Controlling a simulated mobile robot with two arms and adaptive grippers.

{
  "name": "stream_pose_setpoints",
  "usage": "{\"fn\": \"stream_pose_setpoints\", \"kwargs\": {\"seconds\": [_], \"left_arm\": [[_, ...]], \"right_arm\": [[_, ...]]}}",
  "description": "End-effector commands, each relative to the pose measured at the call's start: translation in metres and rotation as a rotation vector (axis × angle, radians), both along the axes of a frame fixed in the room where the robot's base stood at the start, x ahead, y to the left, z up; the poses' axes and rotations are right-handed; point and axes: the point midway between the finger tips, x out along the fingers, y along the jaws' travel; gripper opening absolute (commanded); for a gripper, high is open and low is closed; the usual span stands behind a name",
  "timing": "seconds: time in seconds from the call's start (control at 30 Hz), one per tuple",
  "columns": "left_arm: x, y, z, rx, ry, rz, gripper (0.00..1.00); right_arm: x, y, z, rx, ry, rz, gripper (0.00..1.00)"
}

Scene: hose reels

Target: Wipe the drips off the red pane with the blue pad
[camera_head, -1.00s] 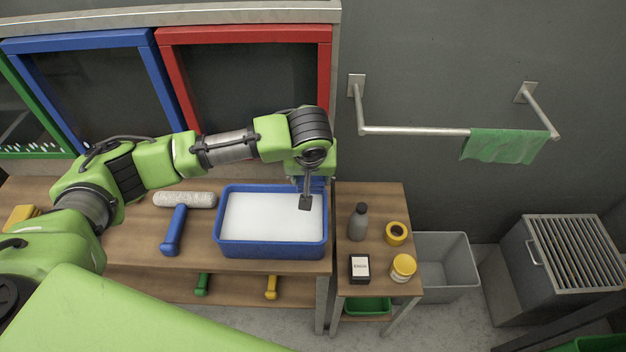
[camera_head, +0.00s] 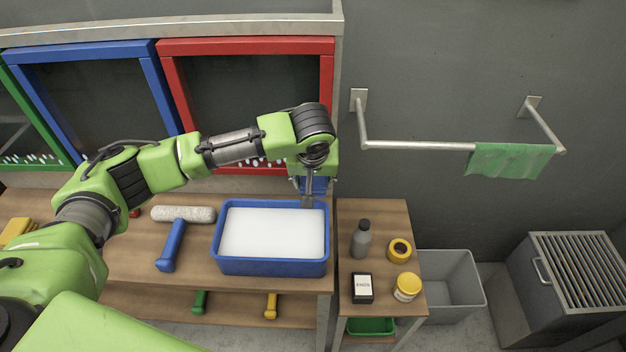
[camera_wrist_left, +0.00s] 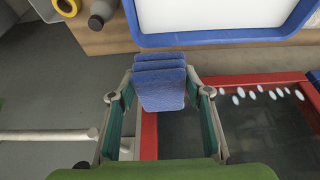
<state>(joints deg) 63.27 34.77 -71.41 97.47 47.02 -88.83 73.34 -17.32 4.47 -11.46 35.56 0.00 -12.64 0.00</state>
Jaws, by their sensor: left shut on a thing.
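The red pane (camera_head: 327,75) is a red-framed dark panel on the wall at the back. White drips (camera_head: 255,165) line its lower edge, partly behind my left arm. The drips (camera_wrist_left: 268,93) also show in the left wrist view, right of the gripper, inside the red frame (camera_wrist_left: 262,79). My left gripper (camera_head: 309,190) is at the pane's lower right corner, above the back right of the blue tray. It is shut on the blue pad (camera_wrist_left: 160,82), a folded-looking blue block between its fingers. Whether the pad touches the pane cannot be told. My right gripper is out of view.
The blue tray (camera_head: 225,265) with white inside stands on the wooden bench, beside a roller with a blue handle (camera_head: 172,245). A small side table holds a grey bottle (camera_head: 361,240), yellow-topped items and a dark box. A rail (camera_head: 420,146) with a green cloth (camera_head: 508,160) is right.

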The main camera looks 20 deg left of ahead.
Motion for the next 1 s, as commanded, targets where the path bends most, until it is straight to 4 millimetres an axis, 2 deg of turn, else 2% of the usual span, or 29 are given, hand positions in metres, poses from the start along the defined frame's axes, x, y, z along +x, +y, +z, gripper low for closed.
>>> {"fn": "stream_pose_setpoints", "kwargs": {"seconds": [1.0], "left_arm": [[0.015,0.004,0.000,-0.001,0.000,0.000,0.24]], "right_arm": [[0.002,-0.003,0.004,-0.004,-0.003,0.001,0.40]]}}
